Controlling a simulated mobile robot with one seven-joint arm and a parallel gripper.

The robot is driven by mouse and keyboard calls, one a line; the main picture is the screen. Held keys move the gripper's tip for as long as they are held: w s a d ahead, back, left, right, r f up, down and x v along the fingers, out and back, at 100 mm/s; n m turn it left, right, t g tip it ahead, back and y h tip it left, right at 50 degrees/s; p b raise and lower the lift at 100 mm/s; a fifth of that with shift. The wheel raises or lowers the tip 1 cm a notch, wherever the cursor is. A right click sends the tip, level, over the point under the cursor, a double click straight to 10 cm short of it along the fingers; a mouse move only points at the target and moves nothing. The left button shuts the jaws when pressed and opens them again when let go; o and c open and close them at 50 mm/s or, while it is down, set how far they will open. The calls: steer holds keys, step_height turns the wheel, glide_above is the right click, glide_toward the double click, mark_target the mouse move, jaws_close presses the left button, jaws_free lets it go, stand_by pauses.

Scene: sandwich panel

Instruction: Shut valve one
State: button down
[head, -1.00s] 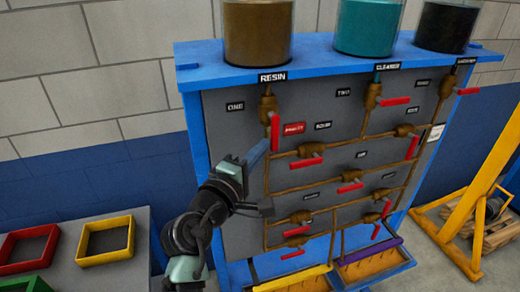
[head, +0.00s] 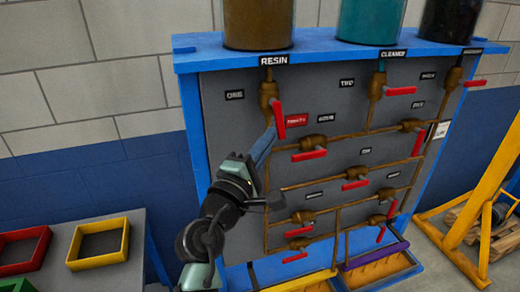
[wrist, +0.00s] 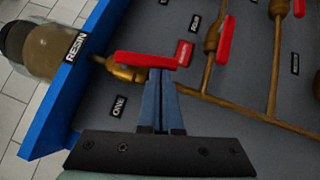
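Valve one is the brass valve (head: 267,93) under the RESIN tank, beside the label ONE (head: 234,95). Its red handle (head: 279,120) points down, roughly along its pipe. In the wrist view the red handle (wrist: 146,60) lies across the picture, in front of the brass body (wrist: 122,72). My gripper (head: 268,139) is at the handle's lower left in the head view. In the wrist view its blue fingers (wrist: 161,74) are together, with their tips at the lower edge of the handle. Nothing shows between them. I cannot tell whether they touch the handle.
Other red-handled valves sit on the panel, the nearest with a handle (head: 309,155) to the lower right. A red label (head: 296,120) is right of handle one. The blue frame (head: 195,125) edges the panel. A table with coloured trays (head: 98,243) stands at left.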

steer(key=d+n+t+b, duration=0.1)
steer(key=b, duration=0.1)
steer(key=d+f+n+b, duration=0.1)
steer(key=b, duration=0.2)
steer(key=shift+w+f+n+t, duration=0.2)
steer(key=shift+f+n+t, duration=0.1)
steer(key=shift+t, duration=0.1)
steer(key=w+d+r+n+t+y+b, duration=0.1)
steer(key=d+r+n+t+y+b, duration=0.1)
steer(key=n+y+b, duration=0.5)
steer(key=w+d+r+n+t+y+b, duration=0.1)
steer(key=d+n+t+y+b, duration=0.2)
steer(key=n+y+b, duration=0.4)
steer(key=n+t+b, duration=0.1)
steer(key=n+b, duration=0.4)
steer(key=b, duration=0.3)
steer(key=shift+d+r, duration=0.2)
steer(key=shift+r, duration=0.3)
